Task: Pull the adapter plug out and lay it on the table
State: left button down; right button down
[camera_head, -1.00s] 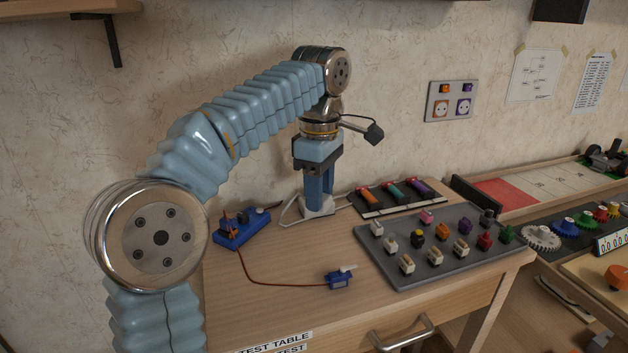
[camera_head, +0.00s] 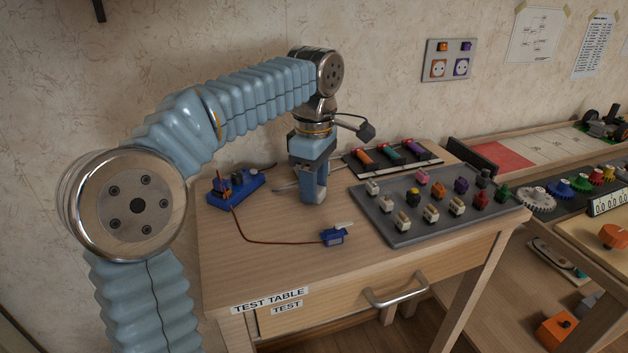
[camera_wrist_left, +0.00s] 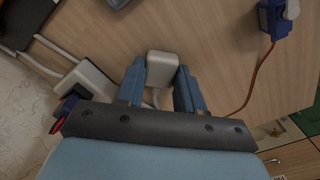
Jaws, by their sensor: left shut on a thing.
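My left gripper (camera_head: 313,199) is shut on the adapter plug, a white rounded block (camera_wrist_left: 161,68) that shows between the fingertips in the left wrist view. In the head view the fingers mostly hide the plug. A white socket box (camera_wrist_left: 92,80) with a white cable lies to the left in the wrist view, and a gap separates it from the plug. In the head view this box is mostly hidden behind my gripper. The gripper points down at the wooden table (camera_head: 275,265); I cannot tell whether the plug touches it. My right gripper is not in view.
A grey tray (camera_head: 385,232) of several small coloured parts stands to the right of my gripper. A blue servo (camera_head: 333,236) with a brown lead from a blue block (camera_head: 235,191) lies in front. A rack (camera_head: 395,158) stands behind. Bare table shows at the front.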

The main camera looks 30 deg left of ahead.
pick_arm(q)
jog(key=c, duration=0.6)
grip_release()
jog(key=shift+r+p, duration=1.05)
jog(key=shift+r, duration=1.5)
